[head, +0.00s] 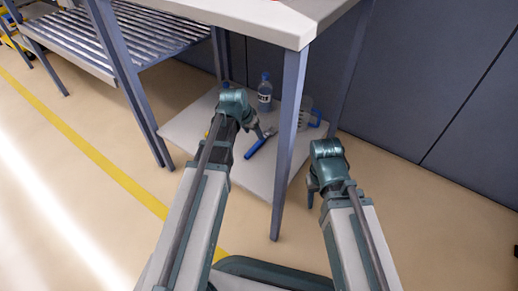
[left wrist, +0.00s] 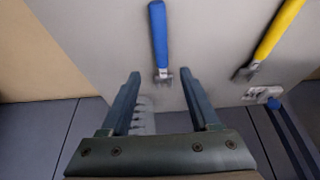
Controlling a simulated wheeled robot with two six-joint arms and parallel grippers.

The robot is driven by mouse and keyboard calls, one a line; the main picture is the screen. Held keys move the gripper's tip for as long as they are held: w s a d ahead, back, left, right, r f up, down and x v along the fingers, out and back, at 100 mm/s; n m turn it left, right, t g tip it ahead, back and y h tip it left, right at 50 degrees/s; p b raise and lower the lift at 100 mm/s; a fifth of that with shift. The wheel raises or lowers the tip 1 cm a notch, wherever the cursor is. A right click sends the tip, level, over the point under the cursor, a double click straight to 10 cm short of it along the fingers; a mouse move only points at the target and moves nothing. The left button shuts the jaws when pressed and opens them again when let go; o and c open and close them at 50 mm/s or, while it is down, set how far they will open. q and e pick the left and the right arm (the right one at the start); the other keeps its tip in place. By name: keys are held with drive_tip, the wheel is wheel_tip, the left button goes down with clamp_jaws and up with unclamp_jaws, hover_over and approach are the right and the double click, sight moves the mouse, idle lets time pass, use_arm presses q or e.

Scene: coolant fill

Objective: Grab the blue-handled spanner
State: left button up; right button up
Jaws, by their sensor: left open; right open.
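The blue-handled spanner (head: 260,144) lies on the lower shelf of the bench, just right of my left gripper in the head view. In the left wrist view its blue handle (left wrist: 158,35) points away and its metal head lies between the fingertips as seen from the camera. My left gripper (left wrist: 160,76) is open and empty. In the head view its fingers are partly hidden by my wrist. My right gripper (head: 313,190) is at the right, outside the shelf beyond the bench leg; its fingers are small there.
A yellow-handled tool (left wrist: 278,32) lies right of the spanner in the left wrist view. A labelled bottle (head: 265,93) and a clear jug with a blue handle (head: 311,117) stand farther back on the shelf. A bench leg (head: 287,150) rises between my arms.

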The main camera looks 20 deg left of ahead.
sight(258, 143)
use_arm(q)
drive_tip(key=shift+b+x, duration=1.2)
drive_tip(key=shift+x, duration=0.7)
use_arm(e)
drive_tip(key=shift+f, duration=1.75)
use_arm(q)
drive_tip(key=shift+f, duration=0.1)
use_arm(e)
drive_tip(key=shift+f, duration=0.1)
use_arm(q)
drive_tip(key=b+x, duration=0.4)
drive_tip(key=x, duration=0.1)
drive_tip(key=shift+a+b, duration=0.15)
drive_tip(key=shift+b, duration=0.25)
use_arm(e)
wheel_tip(258, 143, down, 5)
drive_tip(key=shift+r, duration=0.2)
use_arm(q)
drive_tip(key=shift+f, duration=0.2)
use_arm(e)
drive_tip(key=shift+f, duration=0.15)
use_arm(q)
clamp_jaws()
